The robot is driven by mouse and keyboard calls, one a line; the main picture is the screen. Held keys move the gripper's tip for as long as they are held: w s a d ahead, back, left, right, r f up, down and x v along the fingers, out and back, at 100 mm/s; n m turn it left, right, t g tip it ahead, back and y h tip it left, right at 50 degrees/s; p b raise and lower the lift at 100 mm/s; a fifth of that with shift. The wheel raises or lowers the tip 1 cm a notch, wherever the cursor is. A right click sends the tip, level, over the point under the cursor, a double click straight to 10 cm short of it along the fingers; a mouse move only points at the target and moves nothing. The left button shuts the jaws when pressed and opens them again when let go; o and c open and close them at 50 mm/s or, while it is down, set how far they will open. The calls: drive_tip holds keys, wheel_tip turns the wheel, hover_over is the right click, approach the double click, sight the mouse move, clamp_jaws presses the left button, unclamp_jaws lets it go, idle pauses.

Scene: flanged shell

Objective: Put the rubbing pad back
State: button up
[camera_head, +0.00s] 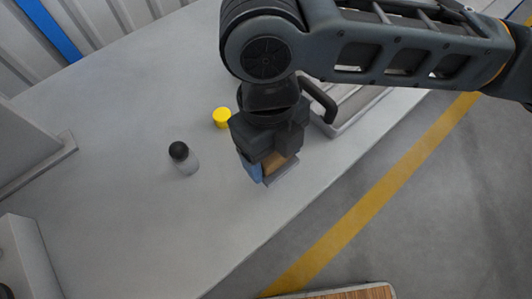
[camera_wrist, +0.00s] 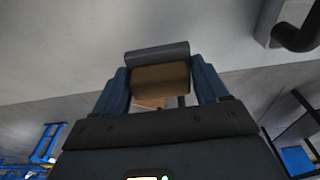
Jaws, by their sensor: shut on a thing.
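The rubbing pad (camera_head: 281,171) is a tan block with a grey layer along one face. It also shows in the wrist view (camera_wrist: 160,78), with the grey layer on its far side. My gripper (camera_head: 268,172) is shut on it, one blue finger on each side, as the wrist view of my gripper (camera_wrist: 158,88) shows. The pad is over the grey table (camera_head: 130,225), near its front edge. I cannot tell whether it touches the surface. The pad's place is not clearly identifiable.
A light grey tray-like thing (camera_head: 352,113) lies to the right, partly behind my arm. Grey fixtures (camera_head: 30,150) stand at the left. The table's front-left area is clear.

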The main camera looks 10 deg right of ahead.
sight(266, 160)
drive_tip(key=shift+w+a+f, duration=0.55)
drive_tip(key=shift+w+f, duration=0.1)
drive_tip(key=shift+w, duration=0.15)
drive_tip(key=shift+f, duration=1.9)
drive_tip(key=shift+f, duration=0.15)
drive_tip(key=o, duration=1.1)
drive_tip(key=r, duration=0.8)
drive_tip(key=w+r, duration=0.1)
drive_tip(key=r, duration=0.3)
drive_tip(key=shift+w+a+r+p, duration=0.1)
drive_tip(key=shift+a+p, duration=0.2)
drive_tip(key=shift+a, duration=0.1)
